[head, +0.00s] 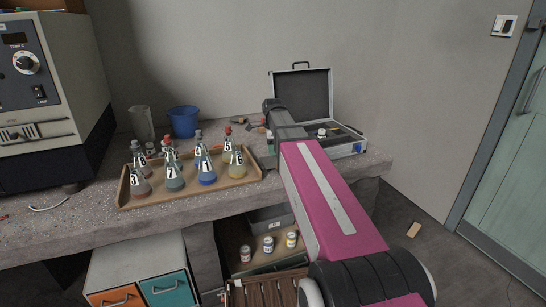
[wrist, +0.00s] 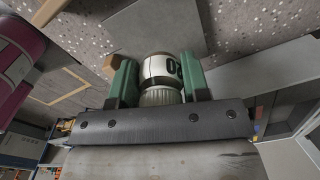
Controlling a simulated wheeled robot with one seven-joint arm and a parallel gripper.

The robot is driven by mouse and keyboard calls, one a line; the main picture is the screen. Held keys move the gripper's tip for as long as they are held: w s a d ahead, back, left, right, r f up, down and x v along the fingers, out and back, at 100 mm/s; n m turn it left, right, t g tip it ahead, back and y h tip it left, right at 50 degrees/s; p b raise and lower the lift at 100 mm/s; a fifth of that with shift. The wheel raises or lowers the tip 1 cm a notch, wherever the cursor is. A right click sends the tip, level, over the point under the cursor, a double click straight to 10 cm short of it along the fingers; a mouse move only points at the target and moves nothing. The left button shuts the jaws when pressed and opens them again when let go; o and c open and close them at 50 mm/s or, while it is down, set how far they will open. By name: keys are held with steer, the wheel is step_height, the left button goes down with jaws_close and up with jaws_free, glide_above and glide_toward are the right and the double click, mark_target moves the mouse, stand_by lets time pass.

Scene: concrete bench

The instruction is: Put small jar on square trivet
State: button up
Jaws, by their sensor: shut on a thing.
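The small jar (wrist: 161,70) is white with a dark band, a black "02" on its side and a ribbed grey lid. In the wrist view my gripper (wrist: 160,82) has its green fingers shut on either side of it. A flat grey square-edged plate (wrist: 150,28), which looks like the square trivet, lies on the speckled bench beyond the jar. I cannot tell how high the jar is above it. In the head view my arm hides most of my gripper, and I cannot make out the held jar or the trivet.
A wooden tray (head: 190,195) of several labelled flasks stands left of my arm on the bench (head: 85,225). An open case (head: 301,95) stands behind my arm. A blue bucket (head: 184,121) and a grey beaker (head: 142,123) stand at the back.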

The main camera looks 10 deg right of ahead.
mark_target(273, 161)
steer(key=shift+f, duration=2)
steer(key=shift+f, duration=0.1)
steer(key=o, duration=1)
step_height(273, 161, up, 12)
steer(key=shift+r, duration=0.1)
